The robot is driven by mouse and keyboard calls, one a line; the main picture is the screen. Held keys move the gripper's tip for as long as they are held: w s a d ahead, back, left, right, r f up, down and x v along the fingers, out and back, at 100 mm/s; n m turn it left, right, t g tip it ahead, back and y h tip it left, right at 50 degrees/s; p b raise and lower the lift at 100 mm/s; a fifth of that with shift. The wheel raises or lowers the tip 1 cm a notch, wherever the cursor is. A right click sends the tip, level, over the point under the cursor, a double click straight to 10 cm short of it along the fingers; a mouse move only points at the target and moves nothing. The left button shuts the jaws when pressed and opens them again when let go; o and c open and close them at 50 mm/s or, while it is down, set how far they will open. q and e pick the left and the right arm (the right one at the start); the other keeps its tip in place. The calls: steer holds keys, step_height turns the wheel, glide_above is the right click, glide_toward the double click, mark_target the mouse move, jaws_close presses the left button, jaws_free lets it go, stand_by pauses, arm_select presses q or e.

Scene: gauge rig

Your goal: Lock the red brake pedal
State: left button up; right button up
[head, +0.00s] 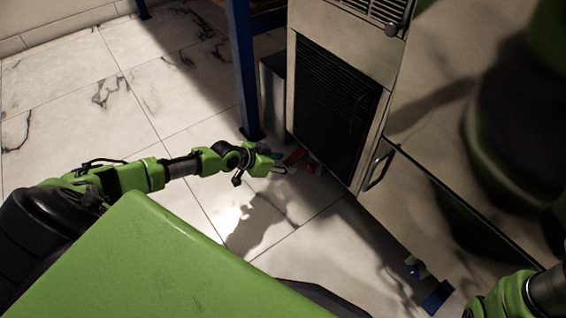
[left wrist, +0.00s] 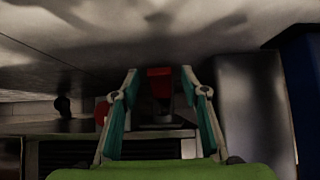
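The red brake pedal (head: 295,156) is low at the foot of the grey cabinet, close to the floor. In the left wrist view the red pedal (left wrist: 159,83) shows between the fingertips, with a dark mount behind it. My left gripper (head: 279,168) reaches down to floor level just left of the pedal. Its two teal-lined fingers (left wrist: 158,90) stand apart, open, one on each side of the pedal in the picture. Whether they touch it, I cannot tell. My right gripper is outside both views.
A grey cabinet (head: 308,110) with a dark grille stands over the pedal. A blue post (head: 244,75) rises close to its left. A round red part (left wrist: 101,112) sits beside the pedal. A blue object (head: 438,297) lies low at the right. The tiled floor (head: 90,115) at left is clear.

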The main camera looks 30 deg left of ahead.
arm_select(q)
steer(key=v, duration=1.2)
stand_by(0.6)
